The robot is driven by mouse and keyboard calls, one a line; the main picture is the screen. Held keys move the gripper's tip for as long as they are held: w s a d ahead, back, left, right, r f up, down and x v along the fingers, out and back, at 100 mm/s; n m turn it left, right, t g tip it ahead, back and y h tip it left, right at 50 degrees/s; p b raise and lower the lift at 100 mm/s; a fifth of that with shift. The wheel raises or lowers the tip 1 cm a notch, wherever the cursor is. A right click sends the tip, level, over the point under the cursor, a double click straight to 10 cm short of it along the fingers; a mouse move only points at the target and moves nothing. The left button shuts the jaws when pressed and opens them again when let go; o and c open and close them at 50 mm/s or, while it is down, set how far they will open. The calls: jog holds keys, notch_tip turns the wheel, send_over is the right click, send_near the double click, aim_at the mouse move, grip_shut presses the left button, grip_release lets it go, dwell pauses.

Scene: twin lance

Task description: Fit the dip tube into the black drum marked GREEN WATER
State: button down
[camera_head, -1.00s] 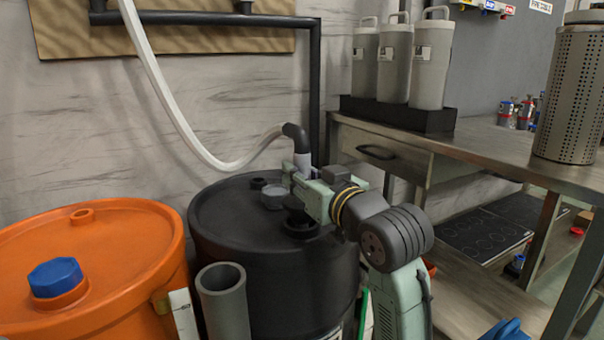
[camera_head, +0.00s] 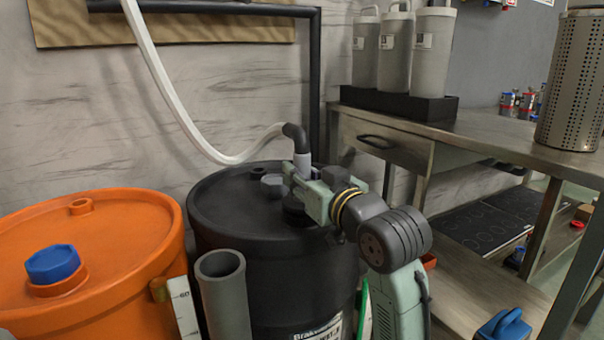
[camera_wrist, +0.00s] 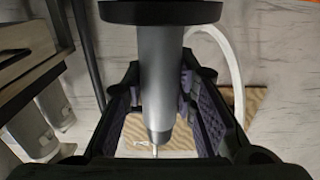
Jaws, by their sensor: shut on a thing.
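The dip tube (camera_head: 303,162) is a grey pipe with a black elbow on top, joined to a white hose. My gripper (camera_head: 302,186) is shut around its grey part above the black drum (camera_head: 225,225). In the wrist view the tube (camera_wrist: 162,60) runs between the two padded fingers of my gripper (camera_wrist: 160,85), below a wide black collar (camera_wrist: 160,12) in the picture. In the head view a black collar (camera_head: 296,213) is under the gripper, at the drum lid; whether the tube's lower end is inside the drum is hidden. The drum's label (camera_head: 318,332) is partly cut off, beginning "Brak".
An orange drum (camera_head: 110,225) with a blue cap (camera_head: 53,264) stands left. An open grey pipe (camera_head: 224,290) stands before the black drum. A grey cap (camera_head: 272,185) is on its lid. A metal bench (camera_head: 480,145) with grey bottles stands right; the white hose (camera_head: 180,115) hangs behind.

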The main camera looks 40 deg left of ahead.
jog(key=shift+f+b, duration=0.3)
jog(key=shift+f, duration=0.2)
jog(key=c, duration=1.2)
grip_release()
jog(key=v, duration=1.2)
